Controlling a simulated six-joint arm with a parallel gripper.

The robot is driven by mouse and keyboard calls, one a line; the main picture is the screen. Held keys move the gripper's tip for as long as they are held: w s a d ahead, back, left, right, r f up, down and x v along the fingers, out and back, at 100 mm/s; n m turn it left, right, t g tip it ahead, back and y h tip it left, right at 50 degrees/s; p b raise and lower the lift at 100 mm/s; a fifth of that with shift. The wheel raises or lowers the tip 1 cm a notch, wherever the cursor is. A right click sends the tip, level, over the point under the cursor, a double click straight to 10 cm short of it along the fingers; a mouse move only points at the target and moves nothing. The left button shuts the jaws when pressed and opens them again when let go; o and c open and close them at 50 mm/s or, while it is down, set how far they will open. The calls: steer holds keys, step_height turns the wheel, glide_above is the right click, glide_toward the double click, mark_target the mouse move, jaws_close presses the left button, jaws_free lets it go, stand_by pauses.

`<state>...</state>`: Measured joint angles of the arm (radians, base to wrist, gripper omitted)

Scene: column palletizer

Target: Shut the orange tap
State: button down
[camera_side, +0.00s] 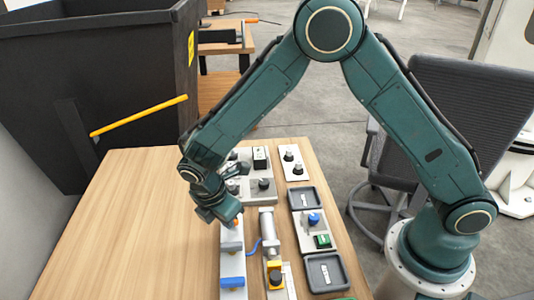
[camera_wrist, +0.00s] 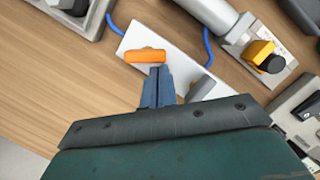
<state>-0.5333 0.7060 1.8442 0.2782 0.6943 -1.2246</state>
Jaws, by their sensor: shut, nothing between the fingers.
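The orange tap (camera_wrist: 146,56) has a bar-shaped handle on a pale mounting plate (camera_wrist: 131,39). In the wrist view the handle lies level across the picture, at a slant to the plate's long edge. My gripper (camera_wrist: 158,70) is shut and empty, its fingertips at the near side of the handle's right half; I cannot tell whether they touch. In the side view my gripper (camera_side: 229,214) is low over the far end of the plate (camera_side: 232,265), and only a small orange bit shows by its tip. A blue tap handle (camera_side: 232,282) sits at the plate's near end.
A yellow and black knob (camera_side: 275,274), grey trays (camera_side: 325,272) and a blue knob with a green switch (camera_side: 323,241) are further right. The table's left side (camera_side: 130,225) is clear.

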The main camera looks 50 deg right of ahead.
steer(key=shift+s+d+n+t, duration=0.2)
steer(key=shift+s+n+t, duration=0.05)
steer(key=shift+n, duration=0.85)
steer(key=shift+s+d+n+t, duration=0.2)
steer(key=shift+n+t, duration=0.05)
steer(key=shift+n, duration=0.85)
steer(key=shift+s+d+n+t+y, duration=0.15)
steer(key=shift+d+n+t, duration=0.05)
steer(key=shift+n, duration=0.65)
steer(key=shift+s+d+n+t+y, duration=0.1)
steer(key=shift+d+n+t+y, duration=0.1)
steer(key=shift+n, duration=0.65)
steer(key=shift+w+d, duration=0.1)
steer(key=shift+w, duration=0.15)
steer(key=shift+w+d+r, duration=0.1)
steer(key=shift+w+d, duration=0.15)
steer(key=shift+w, duration=0.4)
steer(key=shift+a, duration=0.1)
steer(key=shift+s+a, duration=0.35)
steer(key=shift+s, duration=0.05)
steer(key=s+a, duration=0.2)
steer(key=shift+s+a, duration=0.2)
steer(key=shift+s, duration=0.15)
steer(key=v, duration=0.9)
steer(key=shift+s+r, duration=0.35)
steer(key=shift+s, duration=0.05)
